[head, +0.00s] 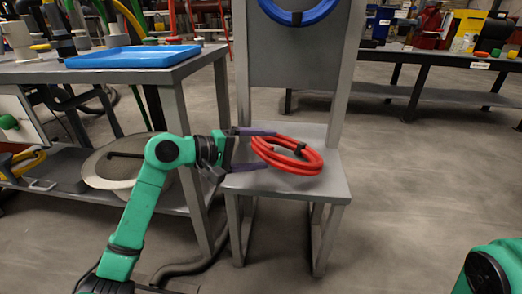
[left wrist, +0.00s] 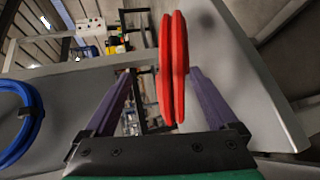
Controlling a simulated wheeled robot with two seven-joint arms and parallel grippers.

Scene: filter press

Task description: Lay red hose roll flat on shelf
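The red hose roll (head: 287,155) is a flat coil with dark ties. It lies about level over the seat-like grey shelf (head: 285,186); I cannot tell whether all of it touches the surface. The fingers are spread. My right gripper is out of view.
A blue hose roll (head: 298,12) hangs on the grey back panel (head: 293,55) above the shelf. A workbench with a blue tray (head: 132,57) stands at left. Another table (head: 440,56) stands at back right. Floor right of the shelf is clear.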

